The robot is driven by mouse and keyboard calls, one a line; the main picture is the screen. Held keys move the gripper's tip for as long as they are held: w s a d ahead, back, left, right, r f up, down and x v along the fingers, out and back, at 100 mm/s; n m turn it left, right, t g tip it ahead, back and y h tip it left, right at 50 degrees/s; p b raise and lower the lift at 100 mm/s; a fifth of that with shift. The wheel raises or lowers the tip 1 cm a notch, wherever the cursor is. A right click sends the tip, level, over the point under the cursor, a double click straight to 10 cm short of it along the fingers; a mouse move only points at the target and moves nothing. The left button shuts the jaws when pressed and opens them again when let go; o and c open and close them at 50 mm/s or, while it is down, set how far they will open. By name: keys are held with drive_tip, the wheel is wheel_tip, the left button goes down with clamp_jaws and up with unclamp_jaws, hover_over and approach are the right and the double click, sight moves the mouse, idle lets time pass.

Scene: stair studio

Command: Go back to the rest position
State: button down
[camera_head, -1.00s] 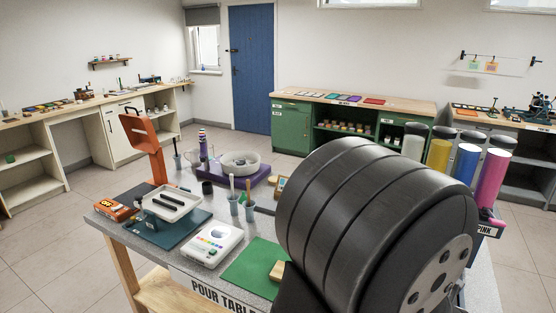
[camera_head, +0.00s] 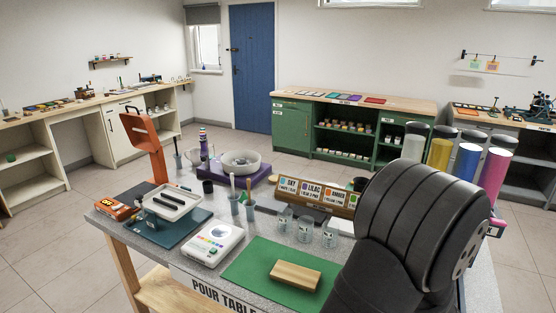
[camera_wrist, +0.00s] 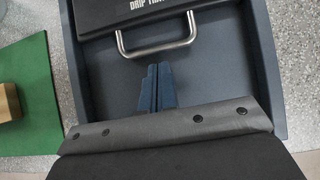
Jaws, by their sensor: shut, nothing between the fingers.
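My gripper (camera_wrist: 157,88) shows in the wrist view with its two blue-grey fingers pressed together and nothing between them. It is over a dark grey tray (camera_wrist: 265,60) whose black lid or block, lettered "DRIP TRA...", has a metal handle (camera_wrist: 157,50) just beyond the fingertips. I cannot tell how high the fingers are above the tray. In the head view my dark arm covers the right part of the pour table (camera_head: 190,278), and the gripper is hidden there.
On the table are a green mat (camera_head: 245,262) with a wooden block (camera_head: 296,276), glass jars (camera_head: 306,232), a label rack (camera_head: 335,197), a white device (camera_head: 212,244), a scale tray (camera_head: 172,203) and an orange stand (camera_head: 150,145). Coloured tubes (camera_head: 466,165) stand at the right.

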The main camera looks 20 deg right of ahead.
drive_tip(key=shift+w+d+f, duration=0.2)
drive_tip(key=shift+w+d, duration=0.4)
drive_tip(key=shift+w, duration=0.05)
drive_tip(key=s+a+r, duration=0.2)
drive_tip(key=s+a, duration=1.2)
drive_tip(key=s, duration=0.1)
drive_tip(key=shift+a, duration=0.4)
drive_tip(key=c, duration=2.2)
unclamp_jaws()
